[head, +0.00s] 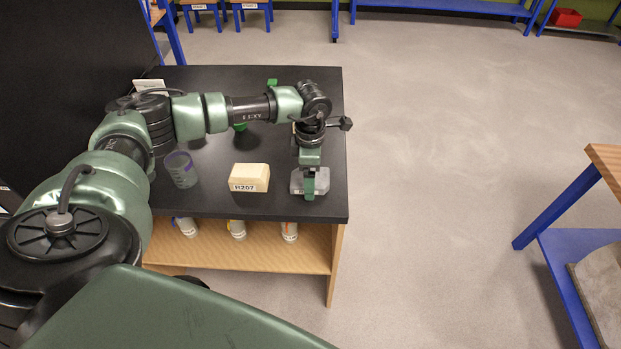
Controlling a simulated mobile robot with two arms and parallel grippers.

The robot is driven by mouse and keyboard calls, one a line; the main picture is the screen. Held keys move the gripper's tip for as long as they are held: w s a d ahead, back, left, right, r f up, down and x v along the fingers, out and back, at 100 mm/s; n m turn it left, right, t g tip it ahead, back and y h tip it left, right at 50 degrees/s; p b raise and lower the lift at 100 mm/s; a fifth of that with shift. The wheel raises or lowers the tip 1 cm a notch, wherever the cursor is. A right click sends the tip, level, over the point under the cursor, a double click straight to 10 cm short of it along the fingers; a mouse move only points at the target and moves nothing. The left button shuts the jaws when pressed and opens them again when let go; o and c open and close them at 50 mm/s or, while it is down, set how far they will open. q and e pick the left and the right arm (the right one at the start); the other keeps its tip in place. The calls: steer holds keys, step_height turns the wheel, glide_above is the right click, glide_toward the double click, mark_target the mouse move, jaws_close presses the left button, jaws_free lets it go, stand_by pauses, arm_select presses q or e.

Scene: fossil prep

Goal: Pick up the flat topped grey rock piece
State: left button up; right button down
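The flat topped grey rock piece (323,182) sits near the front right corner of the black table top. My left gripper (309,186) points down right at it, and a green finger covers the middle of its near side. The other finger is hidden, so I cannot tell whether the gripper is open or shut on the piece, or whether the piece touches the table. My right gripper is not in view.
A cream block labelled R207 (250,175) lies left of the grey piece. A clear purple-rimmed cup (181,169) stands farther left. Small green objects (272,83) lie at the back, partly behind my arm. Several white bottles (237,229) stand on the lower shelf.

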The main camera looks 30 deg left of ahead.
arm_select(q)
steer(key=c, duration=1.5)
steer(key=shift+w+r, duration=0.1)
jaws_close()
